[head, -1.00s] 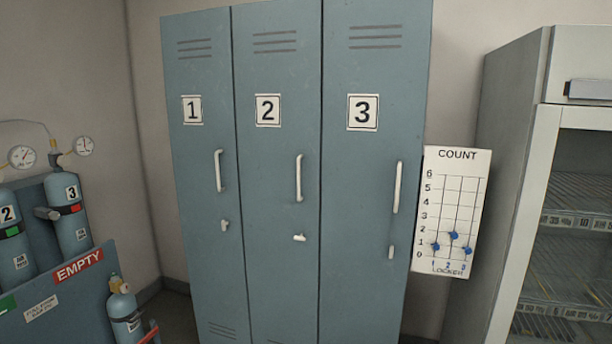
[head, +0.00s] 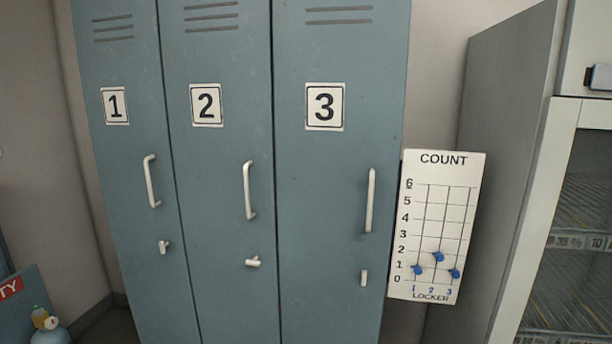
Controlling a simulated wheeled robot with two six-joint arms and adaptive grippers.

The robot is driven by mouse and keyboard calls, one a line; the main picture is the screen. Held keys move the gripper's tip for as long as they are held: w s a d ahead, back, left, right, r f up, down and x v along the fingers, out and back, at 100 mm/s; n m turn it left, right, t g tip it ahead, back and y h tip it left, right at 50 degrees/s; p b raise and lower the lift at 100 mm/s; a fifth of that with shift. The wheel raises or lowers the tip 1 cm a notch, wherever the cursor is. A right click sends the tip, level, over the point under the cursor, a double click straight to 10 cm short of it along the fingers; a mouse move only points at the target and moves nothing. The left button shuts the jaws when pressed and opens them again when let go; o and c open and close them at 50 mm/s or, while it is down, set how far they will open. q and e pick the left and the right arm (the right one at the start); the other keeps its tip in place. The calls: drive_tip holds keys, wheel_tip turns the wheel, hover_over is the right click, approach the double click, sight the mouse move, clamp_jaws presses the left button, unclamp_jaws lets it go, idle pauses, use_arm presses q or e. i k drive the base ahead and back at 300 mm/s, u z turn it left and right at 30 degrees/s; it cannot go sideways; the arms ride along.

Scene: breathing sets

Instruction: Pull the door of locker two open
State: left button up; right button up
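The door of locker two (head: 215,160) is the middle of three blue-grey doors in the head view, marked with a "2" label (head: 206,105). It looks closed, flush with its neighbours. Its white vertical handle (head: 249,190) is on the right side of the door. Below the handle, a small white latch (head: 253,262) sits roughly horizontal, while the latches on doors one (head: 164,247) and three (head: 364,278) look closer to vertical. Neither of my grippers is in view.
Locker one (head: 125,170) and locker three (head: 325,180) flank it, both closed. A COUNT board (head: 437,225) with blue markers hangs right of locker three. A grey cabinet with a glass front (head: 545,200) stands at the right. A small cylinder (head: 45,325) shows at lower left.

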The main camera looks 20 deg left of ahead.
sight(217, 55)
drive_tip(key=u, duration=0.3)
drive_tip(key=i, duration=1.1)
drive_tip(key=u, duration=0.75)
